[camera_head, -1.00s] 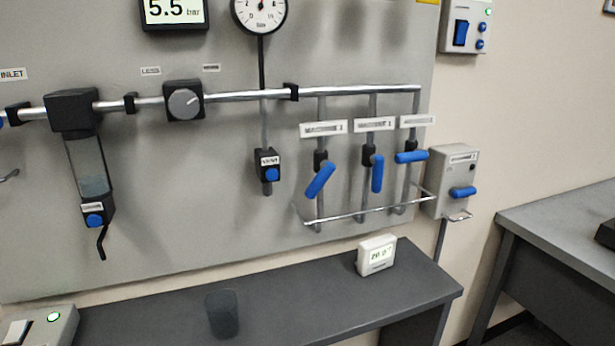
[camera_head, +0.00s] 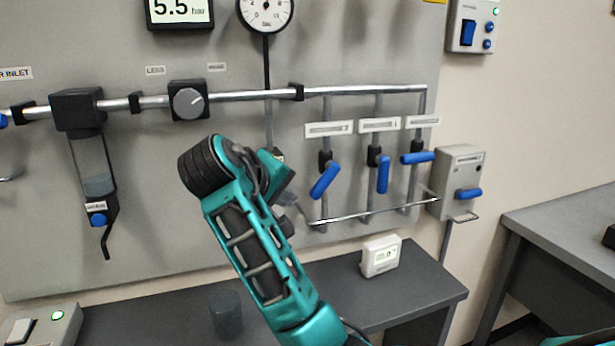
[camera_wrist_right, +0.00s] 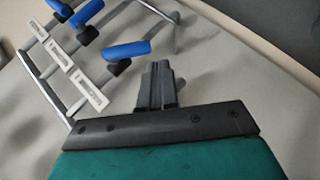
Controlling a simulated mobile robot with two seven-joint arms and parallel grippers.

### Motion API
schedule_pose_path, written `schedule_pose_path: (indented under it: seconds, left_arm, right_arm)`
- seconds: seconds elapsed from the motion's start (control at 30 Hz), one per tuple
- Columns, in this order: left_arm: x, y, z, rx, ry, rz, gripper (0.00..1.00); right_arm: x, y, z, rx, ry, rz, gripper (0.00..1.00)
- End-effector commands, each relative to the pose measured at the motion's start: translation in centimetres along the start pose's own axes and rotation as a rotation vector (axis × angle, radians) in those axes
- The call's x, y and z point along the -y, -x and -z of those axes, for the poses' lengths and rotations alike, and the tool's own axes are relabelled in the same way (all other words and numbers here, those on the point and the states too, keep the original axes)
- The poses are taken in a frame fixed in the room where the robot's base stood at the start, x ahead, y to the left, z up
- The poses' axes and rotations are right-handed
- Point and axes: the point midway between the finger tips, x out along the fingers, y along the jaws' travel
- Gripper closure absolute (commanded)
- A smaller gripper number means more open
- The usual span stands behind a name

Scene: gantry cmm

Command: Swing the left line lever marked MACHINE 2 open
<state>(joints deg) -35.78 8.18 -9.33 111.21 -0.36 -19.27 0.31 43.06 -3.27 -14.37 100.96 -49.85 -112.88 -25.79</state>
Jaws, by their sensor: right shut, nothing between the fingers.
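The left line lever (camera_head: 325,180) is a blue handle on the leftmost of three vertical branch pipes, slanting down and to the left. The label plate above it (camera_head: 329,129) is too blurred to read surely. In the right wrist view the left lever (camera_wrist_right: 126,49) is the blue handle nearest the fingers. My right gripper (camera_wrist_right: 158,78) is shut and empty, its fingertips apart from the lever. In the head view the right gripper (camera_head: 297,207) is partly hidden by its own wrist, left of and below the lever. My left gripper is not in view.
The middle lever (camera_head: 383,174) hangs down and the right lever (camera_head: 418,158) lies level. A thin guard rail (camera_head: 375,213) runs below the levers. A grey box with a blue handle (camera_head: 468,194) is at their right. A white display (camera_head: 381,256) stands on the dark bench (camera_head: 425,290).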

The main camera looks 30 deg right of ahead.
Motion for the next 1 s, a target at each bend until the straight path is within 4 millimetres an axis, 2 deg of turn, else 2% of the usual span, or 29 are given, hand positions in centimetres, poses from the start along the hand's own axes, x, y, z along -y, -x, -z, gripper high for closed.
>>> schedule_pose_path:
  seconds: [0.03,0.1,0.2,0.3,0.47,0.8,1.0]
  left_arm:
    - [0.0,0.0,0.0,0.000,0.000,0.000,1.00]
    - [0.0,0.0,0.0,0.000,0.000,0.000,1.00]
    - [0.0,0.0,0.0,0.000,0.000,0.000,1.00]
    - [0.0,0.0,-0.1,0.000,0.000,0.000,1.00]
    - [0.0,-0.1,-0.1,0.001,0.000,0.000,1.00]
    - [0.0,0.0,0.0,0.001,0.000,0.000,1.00]
    - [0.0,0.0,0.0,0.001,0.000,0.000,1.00]
  right_arm:
    - [-1.4,1.0,0.9,0.003,-0.011,-0.026,1.00]
    - [-2.6,1.9,1.6,0.011,-0.019,-0.053,1.00]
    - [-3.7,2.6,2.1,0.019,-0.026,-0.074,1.00]
    - [-4.1,2.3,2.2,0.023,-0.028,-0.084,1.00]
    - [-4.3,0.2,2.0,0.025,-0.027,-0.087,1.00]
    - [-4.6,-5.6,2.0,0.023,-0.026,-0.081,1.00]
    - [-4.7,-7.0,1.9,0.022,-0.028,-0.080,1.00]
